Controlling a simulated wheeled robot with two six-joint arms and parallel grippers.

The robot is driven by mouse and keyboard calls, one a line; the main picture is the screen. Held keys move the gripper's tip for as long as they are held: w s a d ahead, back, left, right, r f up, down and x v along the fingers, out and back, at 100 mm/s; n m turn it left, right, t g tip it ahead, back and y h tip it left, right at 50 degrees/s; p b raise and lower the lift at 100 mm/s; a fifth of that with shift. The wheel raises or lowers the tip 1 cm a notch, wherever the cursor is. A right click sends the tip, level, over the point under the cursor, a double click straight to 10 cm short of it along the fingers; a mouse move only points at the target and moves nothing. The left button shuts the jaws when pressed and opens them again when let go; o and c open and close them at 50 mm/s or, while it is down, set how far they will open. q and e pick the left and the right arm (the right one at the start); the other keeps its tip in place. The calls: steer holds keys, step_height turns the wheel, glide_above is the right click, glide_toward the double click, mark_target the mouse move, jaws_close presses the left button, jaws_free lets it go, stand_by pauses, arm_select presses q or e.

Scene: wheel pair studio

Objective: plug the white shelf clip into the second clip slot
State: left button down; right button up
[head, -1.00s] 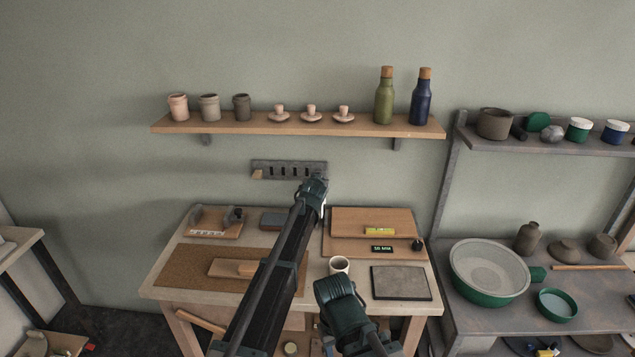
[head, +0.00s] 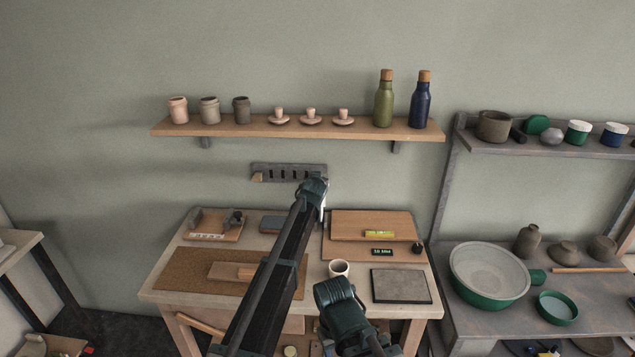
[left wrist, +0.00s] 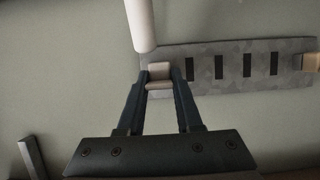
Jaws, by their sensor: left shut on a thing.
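The grey strip (head: 262,166) with several dark slots is on the wall below the shelf. It also shows in the left wrist view (left wrist: 230,85), with its slots to the right of my fingers. My left gripper (left wrist: 160,72) is shut on a small pale block, the white shelf clip (left wrist: 159,74), in front of the strip's slotless end. A white rod (left wrist: 140,22) adjoins the clip; I cannot tell if they are joined. In the head view my left arm hides the fingertips and most of the clip. My right arm's dark end shows low in the middle, its fingers hidden.
A tan block (head: 257,177) sits at the strip's left end. The wooden shelf (head: 230,127) above holds cups, small knobbed pieces and two bottles. The workbench (head: 165,287) below holds boards, a white cup (head: 339,268) and a grey slab (head: 401,286). The wall around the strip is bare.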

arm_select(q)
steer(key=c, duration=0.5)
jaws_free()
steer(key=shift+s, duration=0.1)
steer(key=p+v, duration=0.5)
steer(key=v, duration=0.8)
steer(key=shift+s+r, duration=0.25)
steer(key=shift+s, duration=0.1)
